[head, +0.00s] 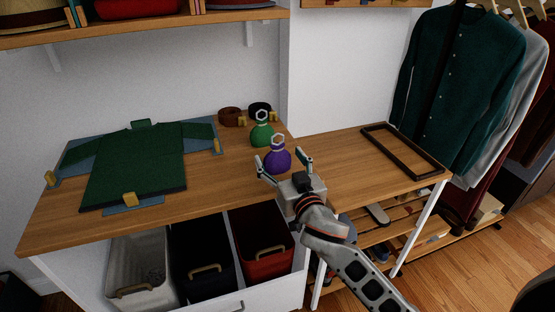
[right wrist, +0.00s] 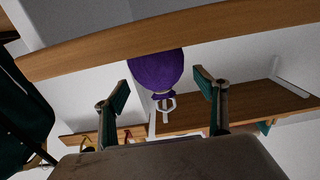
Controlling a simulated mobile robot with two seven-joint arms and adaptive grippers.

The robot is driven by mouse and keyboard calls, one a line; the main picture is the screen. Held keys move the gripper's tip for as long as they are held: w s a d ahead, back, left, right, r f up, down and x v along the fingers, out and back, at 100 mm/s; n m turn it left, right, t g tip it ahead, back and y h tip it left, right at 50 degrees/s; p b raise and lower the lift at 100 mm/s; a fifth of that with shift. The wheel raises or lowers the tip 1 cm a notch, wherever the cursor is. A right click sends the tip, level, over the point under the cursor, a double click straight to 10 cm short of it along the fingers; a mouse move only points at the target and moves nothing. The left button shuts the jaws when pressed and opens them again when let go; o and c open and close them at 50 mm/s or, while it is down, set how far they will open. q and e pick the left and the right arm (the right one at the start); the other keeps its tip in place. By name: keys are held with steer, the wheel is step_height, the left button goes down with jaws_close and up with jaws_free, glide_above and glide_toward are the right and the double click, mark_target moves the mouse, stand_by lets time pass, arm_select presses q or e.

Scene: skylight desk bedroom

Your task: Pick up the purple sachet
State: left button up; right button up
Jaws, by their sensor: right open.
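The purple sachet (head: 278,160) stands upright on the wooden desk, round-bodied with a gold-coloured tie and a pale ring on top. My right gripper (head: 281,161) is open at the sachet's near side, with one finger to its left and one to its right in the picture. In the right wrist view the sachet (right wrist: 156,68) lies beyond and between the spread fingers of the gripper (right wrist: 163,90). I cannot tell whether either finger touches it. My left gripper is not in view.
A green sachet (head: 262,134) stands just behind the purple one. Brown (head: 230,117) and black (head: 260,110) rolled items lie behind it. A dark empty frame (head: 405,150) lies on the right. Bins (head: 262,245) sit below.

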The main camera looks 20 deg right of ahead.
steer(key=shift+w, duration=1.15)
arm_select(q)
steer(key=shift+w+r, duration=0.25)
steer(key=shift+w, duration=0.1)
arm_select(e)
steer(key=c, duration=1.3)
steer(key=shift+c, duration=0.2)
steer(key=shift+r, duration=0.8)
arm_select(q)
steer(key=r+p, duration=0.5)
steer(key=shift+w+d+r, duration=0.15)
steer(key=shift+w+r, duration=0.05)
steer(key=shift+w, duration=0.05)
arm_select(e)
step_height(320, 180, up, 18)
steer(key=shift+r, duration=0.25)
